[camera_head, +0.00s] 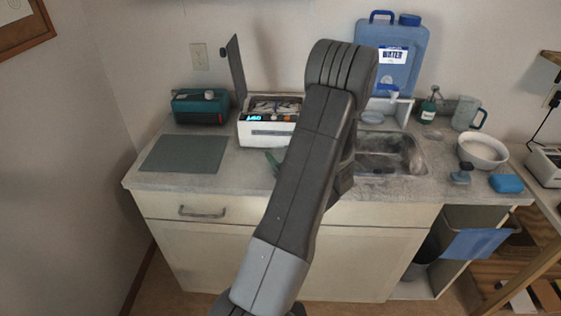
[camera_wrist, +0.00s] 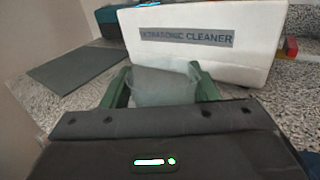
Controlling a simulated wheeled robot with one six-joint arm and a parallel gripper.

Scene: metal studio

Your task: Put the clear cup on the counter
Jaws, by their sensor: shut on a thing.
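The clear cup (camera_wrist: 163,86) shows in the wrist view as a greyish, see-through shape between the two green fingers of my gripper (camera_wrist: 160,88). My gripper is shut on it, with one finger at each side. The counter (camera_wrist: 85,88) shows behind and around the cup. I cannot tell whether the cup's base touches the counter. In the head view my arm hides the cup and most of the gripper; a green finger (camera_head: 272,161) shows just left of the arm, over the counter (camera_head: 228,172) front area.
A white ultrasonic cleaner (camera_head: 267,134) with its lid raised stands just behind the gripper. A dark mat (camera_head: 184,154) and a teal box (camera_head: 200,106) lie left. The sink (camera_head: 388,154), a bowl (camera_head: 483,151) and a mug (camera_head: 467,113) are right. Counter between mat and cleaner is bare.

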